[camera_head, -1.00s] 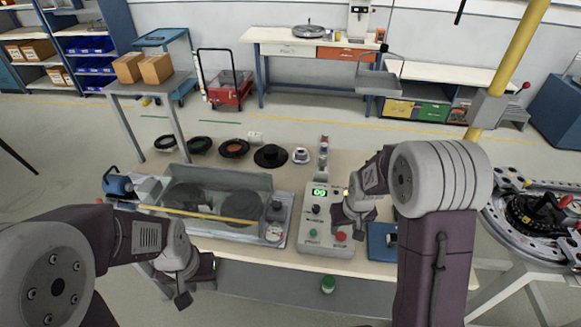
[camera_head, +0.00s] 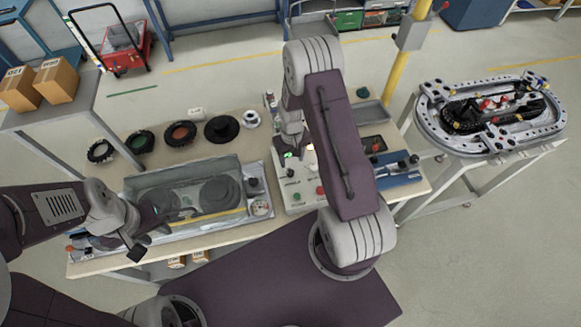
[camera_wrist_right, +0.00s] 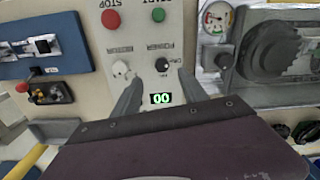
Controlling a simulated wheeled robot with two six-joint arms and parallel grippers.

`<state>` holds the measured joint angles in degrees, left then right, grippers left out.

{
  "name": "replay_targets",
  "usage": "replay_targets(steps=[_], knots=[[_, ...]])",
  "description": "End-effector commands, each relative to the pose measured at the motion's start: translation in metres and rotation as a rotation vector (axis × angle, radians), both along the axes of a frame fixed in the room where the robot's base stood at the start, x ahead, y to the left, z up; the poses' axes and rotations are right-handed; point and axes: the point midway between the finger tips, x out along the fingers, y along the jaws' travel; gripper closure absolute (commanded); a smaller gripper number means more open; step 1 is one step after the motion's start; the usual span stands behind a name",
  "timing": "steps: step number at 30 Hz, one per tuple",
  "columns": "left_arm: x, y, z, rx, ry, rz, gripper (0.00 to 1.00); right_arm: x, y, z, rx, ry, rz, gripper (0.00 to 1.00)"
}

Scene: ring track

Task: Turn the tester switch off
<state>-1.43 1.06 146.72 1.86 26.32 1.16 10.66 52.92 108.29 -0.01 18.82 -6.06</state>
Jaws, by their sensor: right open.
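The tester box (camera_head: 298,192) is a pale panel on the workbench, partly hidden by my right arm in the head view. In the right wrist view the tester panel (camera_wrist_right: 135,45) appears upside down. It has a black switch knob (camera_wrist_right: 162,65) labelled POWER, a pale knob (camera_wrist_right: 120,71) beside it, a red STOP button (camera_wrist_right: 111,19), a green START button (camera_wrist_right: 158,15) and a lit green display (camera_wrist_right: 160,99) reading 00. My right gripper (camera_wrist_right: 160,78) is open over the panel, fingers on either side of the POWER knob; contact is unclear. My left gripper (camera_head: 138,245) hangs at the front left; its jaw opening is unclear.
A clear-covered tray (camera_head: 190,195) with round parts sits left of the tester. A blue fixture (camera_head: 395,173) stands right of it. Several rings (camera_head: 180,133) line the bench's back. A ring track (camera_head: 490,110) stands on a separate stand at right.

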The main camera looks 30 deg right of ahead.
Motion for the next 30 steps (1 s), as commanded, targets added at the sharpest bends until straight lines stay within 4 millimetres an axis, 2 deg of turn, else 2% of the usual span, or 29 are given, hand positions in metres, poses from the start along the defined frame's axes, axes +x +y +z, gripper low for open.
replay_targets(steps=[6, 12, 17, 23, 24, 29, 30], knots=[[0.0, 0.0, 0.018, 0.0, -0.001, 0.0, 0.64, -0.002, 0.001, -0.039, 0.001, 0.005, 0.001, 0.49], [0.0, 0.0, 0.027, 0.0, -0.001, 0.0, 0.64, 0.0, 0.001, -0.072, 0.0, 0.002, 0.001, 0.49], [0.0, 0.0, 0.028, 0.0, -0.001, 0.0, 0.64, 0.0, 0.001, -0.083, 0.0, 0.0, 0.001, 0.49], [0.0, 0.0, 0.028, 0.0, -0.001, 0.0, 0.64, 0.0, 0.001, -0.084, 0.0, -0.001, 0.001, 0.49], [0.0, 0.0, 0.028, 0.0, -0.001, 0.0, 0.64, 0.001, 0.001, -0.084, 0.0, -0.001, 0.001, 0.52], [0.0, 0.0, 0.028, 0.0, -0.001, 0.0, 0.64, 0.0, 0.001, -0.084, 0.0, -0.001, 0.001, 0.97], [0.0, 0.0, 0.028, 0.0, -0.001, 0.0, 0.64, 0.0, 0.001, -0.084, 0.0, -0.001, 0.001, 1.0]])
